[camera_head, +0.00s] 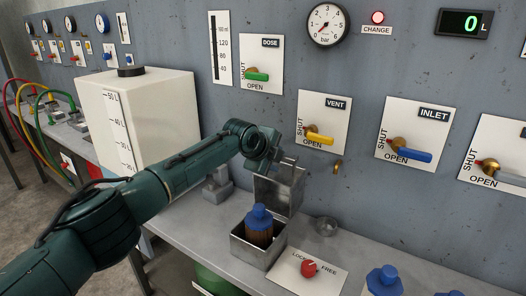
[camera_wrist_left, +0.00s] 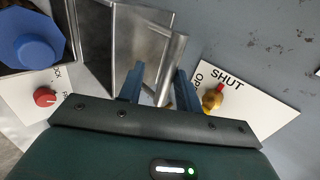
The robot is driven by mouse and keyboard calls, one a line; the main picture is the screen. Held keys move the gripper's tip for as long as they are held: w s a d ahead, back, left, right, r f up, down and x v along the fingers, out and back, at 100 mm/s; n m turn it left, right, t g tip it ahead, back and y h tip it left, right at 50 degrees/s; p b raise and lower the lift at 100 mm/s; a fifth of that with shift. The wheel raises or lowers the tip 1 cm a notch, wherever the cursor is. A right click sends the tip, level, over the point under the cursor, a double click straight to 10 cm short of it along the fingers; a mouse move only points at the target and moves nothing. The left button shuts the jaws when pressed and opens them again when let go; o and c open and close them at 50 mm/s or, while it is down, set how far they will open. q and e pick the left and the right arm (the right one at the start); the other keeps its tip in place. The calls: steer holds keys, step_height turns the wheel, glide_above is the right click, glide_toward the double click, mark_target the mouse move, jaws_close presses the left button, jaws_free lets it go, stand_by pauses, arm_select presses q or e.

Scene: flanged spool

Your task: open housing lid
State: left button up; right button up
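The metal housing (camera_head: 262,252) stands on the bench with its lid (camera_head: 278,193) raised roughly upright at the back. A blue-capped cartridge (camera_head: 260,222) sits inside; its blue cap also shows in the left wrist view (camera_wrist_left: 32,40). In the left wrist view the lid (camera_wrist_left: 140,35) carries a bar handle (camera_wrist_left: 168,72). My left gripper (camera_wrist_left: 158,82) has its two fingers apart, with the handle bar between them, nearer the right finger. In the head view the left gripper (camera_head: 280,163) is at the top of the lid. My right gripper is not in view.
Blue-capped parts (camera_head: 384,280) stand at the front right. A round metal cup (camera_head: 326,227) is right of the housing. The wall panel with valve levers (camera_head: 320,138) rises close behind.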

arm_select(q)
steer(key=b+v, duration=0.1)
steer(key=v, duration=1.1)
steer(key=shift+s, duration=0.15)
steer(key=shift+a+r, duration=0.1)
steer(key=shift+a, duration=0.05)
